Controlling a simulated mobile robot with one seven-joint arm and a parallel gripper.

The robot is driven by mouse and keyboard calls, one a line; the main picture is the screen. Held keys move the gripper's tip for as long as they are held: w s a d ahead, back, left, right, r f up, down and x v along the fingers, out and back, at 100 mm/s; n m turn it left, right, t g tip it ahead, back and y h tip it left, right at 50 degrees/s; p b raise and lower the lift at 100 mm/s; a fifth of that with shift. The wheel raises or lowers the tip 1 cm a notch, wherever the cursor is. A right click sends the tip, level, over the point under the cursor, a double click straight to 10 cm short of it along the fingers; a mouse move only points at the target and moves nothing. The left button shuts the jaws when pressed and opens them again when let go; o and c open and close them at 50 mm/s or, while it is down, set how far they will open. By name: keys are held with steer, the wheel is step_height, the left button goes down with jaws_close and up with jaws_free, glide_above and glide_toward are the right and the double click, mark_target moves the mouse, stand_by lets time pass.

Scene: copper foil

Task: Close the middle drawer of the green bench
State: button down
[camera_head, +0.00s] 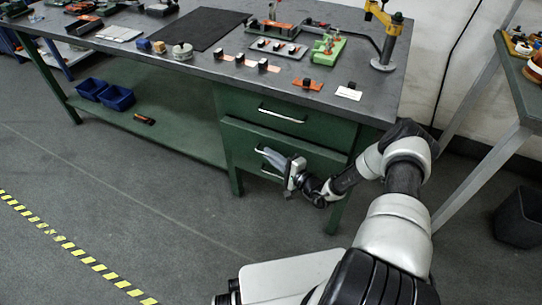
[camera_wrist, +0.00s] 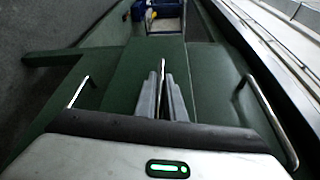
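The green bench (camera_head: 229,178) has a stack of drawers under its right end. The middle drawer (camera_head: 318,155) appears to stick out a little from the drawer above it, with a strip of its top edge showing. My gripper (camera_head: 268,157) is at its front, partly covering its handle. In the wrist view, the middle drawer's front (camera_wrist: 138,75) lies straight ahead. My gripper (camera_wrist: 162,90) has its fingers close together, one on each side of the thin silver middle handle (camera_wrist: 162,68). They appear shut on it; the exact contact is hard to see.
The top drawer (camera_head: 245,103) looks shut; its handle (camera_wrist: 268,122) is right of my fingers in the wrist view. Another handle (camera_wrist: 78,92) is on the left. Blue bins (camera_head: 118,97) stand on the lower shelf. A black bin (camera_head: 518,217) is at right. The floor at left is clear.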

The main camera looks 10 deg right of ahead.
mark_target(281, 151)
steer(key=shift+w+d+f+b, duration=0.1)
steer(key=shift+w+d+b, duration=0.5)
steer(key=shift+w, duration=0.25)
steer(key=shift+w+d+b, duration=0.5)
steer(key=shift+w+d, duration=0.1)
steer(key=shift+w, duration=0.25)
steer(key=shift+w+d, duration=0.1)
steer(key=shift+d, duration=0.05)
steer(key=c, duration=1.8)
jaws_free()
steer(key=shift+c, duration=0.2)
steer(key=p+v, duration=0.3)
steer(key=v, duration=1.4)
steer(key=shift+s, duration=0.2)
